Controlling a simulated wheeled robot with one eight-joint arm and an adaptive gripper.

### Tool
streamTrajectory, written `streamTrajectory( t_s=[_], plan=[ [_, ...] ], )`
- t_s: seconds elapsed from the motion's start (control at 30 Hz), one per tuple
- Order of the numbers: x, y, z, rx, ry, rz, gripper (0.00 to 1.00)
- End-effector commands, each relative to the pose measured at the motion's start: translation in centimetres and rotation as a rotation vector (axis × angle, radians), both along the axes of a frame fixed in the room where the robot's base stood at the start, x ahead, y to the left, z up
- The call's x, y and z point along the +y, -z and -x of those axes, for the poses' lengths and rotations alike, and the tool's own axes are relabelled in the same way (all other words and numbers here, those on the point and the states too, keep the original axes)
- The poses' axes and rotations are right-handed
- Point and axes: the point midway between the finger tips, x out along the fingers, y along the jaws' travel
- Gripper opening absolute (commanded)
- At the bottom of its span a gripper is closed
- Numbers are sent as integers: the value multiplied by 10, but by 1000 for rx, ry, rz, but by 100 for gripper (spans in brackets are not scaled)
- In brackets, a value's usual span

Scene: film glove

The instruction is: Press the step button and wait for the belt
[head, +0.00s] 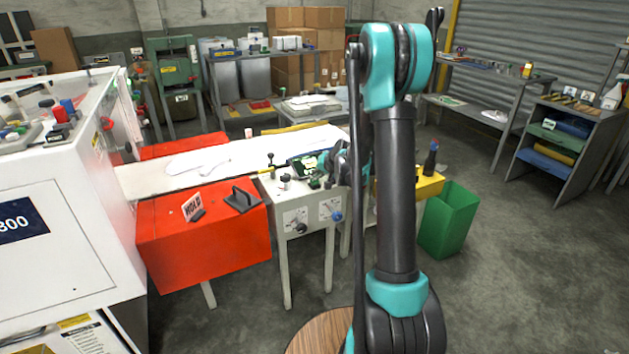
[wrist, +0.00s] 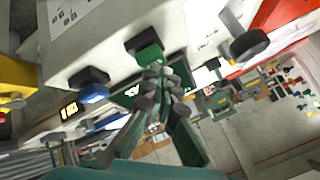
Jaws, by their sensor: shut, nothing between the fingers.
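The white belt (head: 250,150) runs between red side panels, with pale flat pieces lying on it. A control stand (head: 308,210) with a black knob (head: 300,229) and a blue knob (head: 336,216) stands at its near side. My gripper (wrist: 163,75) is shut and empty. In the wrist view its fingertips are close to a green button-like piece (wrist: 144,46) on a white surface; I cannot tell whether they touch. The blue knob (wrist: 93,93) and a black knob (wrist: 249,44) also show there. In the head view my arm partly hides the gripper over the stand's top.
Small items lie on the stand's top close to my gripper. A red panel with a "HOLD" sign (head: 192,206) is left of the stand. A white machine (head: 60,230) stands at far left. A green bin (head: 449,220) is at right, with open floor beyond.

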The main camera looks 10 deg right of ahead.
Motion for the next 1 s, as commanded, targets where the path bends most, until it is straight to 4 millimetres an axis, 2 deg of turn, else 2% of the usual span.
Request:
streamTrajectory(
  t_s=[0.6,1.0],
  plan=[
    [0,3,0,1,-1,0,0],
    [0,-14,0,0,0,0,0]
  ],
)
